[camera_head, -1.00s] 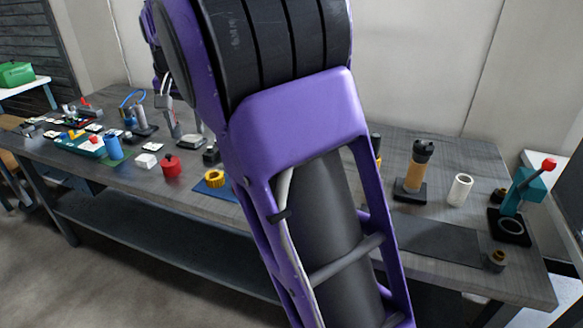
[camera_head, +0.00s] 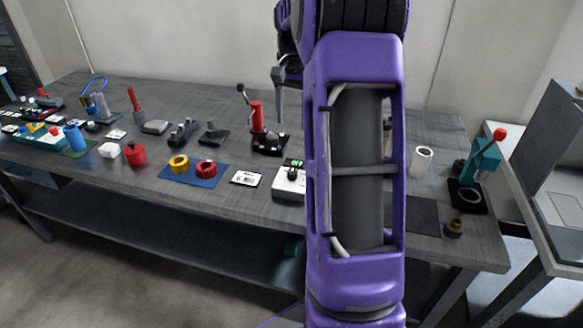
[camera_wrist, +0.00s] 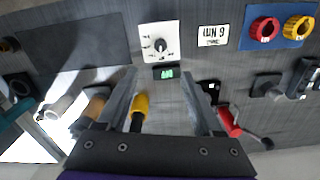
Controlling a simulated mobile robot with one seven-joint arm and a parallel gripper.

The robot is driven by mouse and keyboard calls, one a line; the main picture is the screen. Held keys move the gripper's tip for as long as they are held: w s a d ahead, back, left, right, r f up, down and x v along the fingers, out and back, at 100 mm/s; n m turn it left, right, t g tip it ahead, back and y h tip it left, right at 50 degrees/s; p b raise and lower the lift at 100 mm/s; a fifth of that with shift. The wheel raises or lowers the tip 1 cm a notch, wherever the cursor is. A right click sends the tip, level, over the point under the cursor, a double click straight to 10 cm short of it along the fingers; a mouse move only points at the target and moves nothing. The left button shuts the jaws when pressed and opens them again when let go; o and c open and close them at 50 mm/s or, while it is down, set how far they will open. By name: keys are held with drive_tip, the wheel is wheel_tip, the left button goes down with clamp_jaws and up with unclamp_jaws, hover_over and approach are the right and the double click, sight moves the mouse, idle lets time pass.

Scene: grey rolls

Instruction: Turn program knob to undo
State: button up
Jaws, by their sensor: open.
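A white box with a black knob (camera_head: 293,173) stands at the front of the bench, just left of my arm in the head view. In the wrist view the knob (camera_wrist: 160,45) sits on a white dial plate (camera_wrist: 146,30) with small marks around it, too small to read. A small green display (camera_wrist: 166,73) is beside the plate. My gripper (camera_wrist: 158,76) is open and empty. The knob lies beyond its fingertips, between their lines and apart from them. In the head view the gripper is mostly hidden behind my arm.
A yellow-and-black tool (camera_wrist: 139,108) shows between my fingers. A teal press (camera_head: 485,165) stands right.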

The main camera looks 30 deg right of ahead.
sight(292, 171)
wheel_tip(292, 171, down, 17)
drive_tip(key=shift+r+b, duration=0.2)
drive_tip(key=shift+b, duration=1)
clamp_jaws()
